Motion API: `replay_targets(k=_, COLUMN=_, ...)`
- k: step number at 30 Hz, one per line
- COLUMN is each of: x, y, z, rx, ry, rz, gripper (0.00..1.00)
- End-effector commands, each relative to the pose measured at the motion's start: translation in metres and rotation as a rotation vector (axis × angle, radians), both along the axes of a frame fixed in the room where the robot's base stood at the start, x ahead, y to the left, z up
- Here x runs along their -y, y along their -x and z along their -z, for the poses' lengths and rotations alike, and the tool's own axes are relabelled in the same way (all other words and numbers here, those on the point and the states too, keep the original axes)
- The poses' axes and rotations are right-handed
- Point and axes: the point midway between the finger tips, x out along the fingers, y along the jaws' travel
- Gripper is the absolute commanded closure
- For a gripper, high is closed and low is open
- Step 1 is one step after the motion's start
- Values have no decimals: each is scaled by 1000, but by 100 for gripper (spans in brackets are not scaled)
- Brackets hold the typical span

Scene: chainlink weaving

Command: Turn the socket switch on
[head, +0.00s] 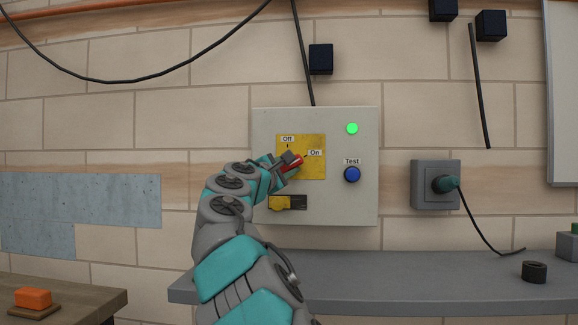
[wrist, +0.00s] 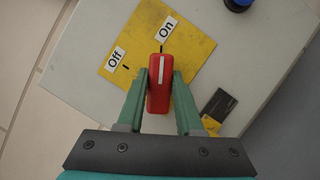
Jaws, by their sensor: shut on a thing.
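The socket switch is a red rotary knob (wrist: 160,82) with a white line, on a yellow plate (head: 316,142) of a grey wall box (head: 365,208). In the wrist view my gripper (wrist: 160,80) has its two green fingers on both sides of the knob, shut on it. The knob's white line points toward the "On" label (wrist: 166,28) and its black mark. The "Off" label (wrist: 115,58) lies to the left. In the head view the knob (head: 297,160) is partly hidden by my gripper (head: 290,160), and its red end points toward "On". A green light (head: 352,128) glows on the box.
A blue Test button (head: 352,174) sits right of the plate. A yellow-and-black latch (head: 281,203) is below it. A grey socket (head: 421,187) with a green plug is further right. A grey shelf (head: 400,285) runs below the box.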

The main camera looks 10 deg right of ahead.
Motion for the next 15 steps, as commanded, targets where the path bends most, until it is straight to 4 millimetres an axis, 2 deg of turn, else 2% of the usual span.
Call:
replay_targets(k=2, x=1, y=0, z=1, rx=-1, ry=-2, rz=1, gripper=100)
replay_targets(k=3, x=1, y=0, z=1, rx=-1, ry=-2, rz=1, gripper=62)
replay_targets(k=10, x=0, y=0, z=0, rx=0, ry=0, rz=1, gripper=36)
replay_targets(k=15, x=0, y=0, z=0, rx=0, ry=0, rz=1, gripper=35)
